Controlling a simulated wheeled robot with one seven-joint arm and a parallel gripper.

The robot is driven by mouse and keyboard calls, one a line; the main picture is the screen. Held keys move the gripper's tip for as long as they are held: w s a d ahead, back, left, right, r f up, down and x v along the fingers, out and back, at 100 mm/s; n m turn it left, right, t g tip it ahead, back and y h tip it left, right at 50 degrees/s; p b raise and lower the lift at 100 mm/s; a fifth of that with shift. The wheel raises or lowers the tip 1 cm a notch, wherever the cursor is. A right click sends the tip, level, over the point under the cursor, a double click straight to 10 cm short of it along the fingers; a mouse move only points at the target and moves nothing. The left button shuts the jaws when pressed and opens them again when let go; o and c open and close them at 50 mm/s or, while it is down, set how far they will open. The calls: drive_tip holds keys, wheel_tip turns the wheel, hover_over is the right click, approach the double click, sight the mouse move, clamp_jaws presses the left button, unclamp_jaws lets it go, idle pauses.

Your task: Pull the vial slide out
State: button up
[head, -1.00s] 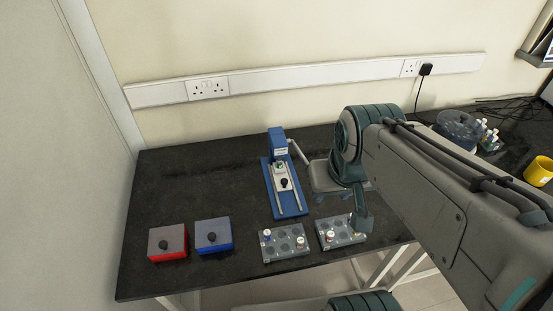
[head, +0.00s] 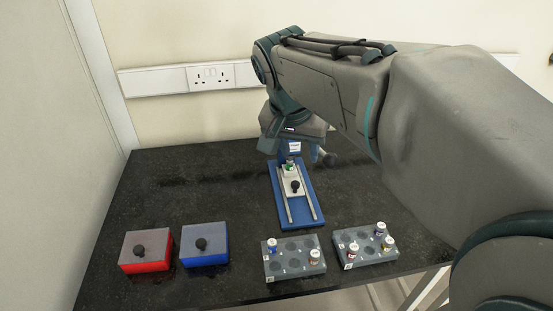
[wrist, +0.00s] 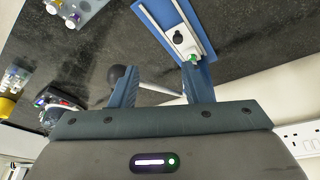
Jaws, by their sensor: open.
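The vial slide (head: 292,182) is a pale carriage with a black knob (head: 295,187) on two rails of a blue base (head: 284,215). A green-capped vial (head: 290,164) stands at its far end. In the wrist view the slide (wrist: 180,33) and its knob (wrist: 180,38) are at top centre, beyond the right finger. My gripper (wrist: 157,70) is open and empty. A pale lever rod (wrist: 157,89) with a dark ball end (wrist: 122,72) shows between and beside the fingers. In the head view my wrist covers the back of the device, and the fingertips are hard to make out.
Two grey racks (head: 293,268) (head: 378,255) with several capped vials stand in front of the device. The black tabletop (head: 200,180) left of the device is clear.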

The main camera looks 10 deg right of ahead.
sight(296, 183)
drive_tip(key=w+f+m+b, duration=0.1)
drive_tip(key=w+f+b, duration=0.2)
drive_tip(key=f, duration=0.2)
drive_tip(key=w+d+f+m+b, duration=0.1)
drive_tip(key=w+f+b, duration=0.2)
drive_tip(key=f, duration=0.3)
drive_tip(key=w+f+m+b, duration=0.1)
drive_tip(key=w+f+b, duration=0.2)
drive_tip(key=f, duration=0.3)
drive_tip(key=shift+d+f+h, duration=0.15)
drive_tip(key=shift+d+h, duration=0.2)
drive_tip(key=shift+h, duration=0.05)
clamp_jaws()
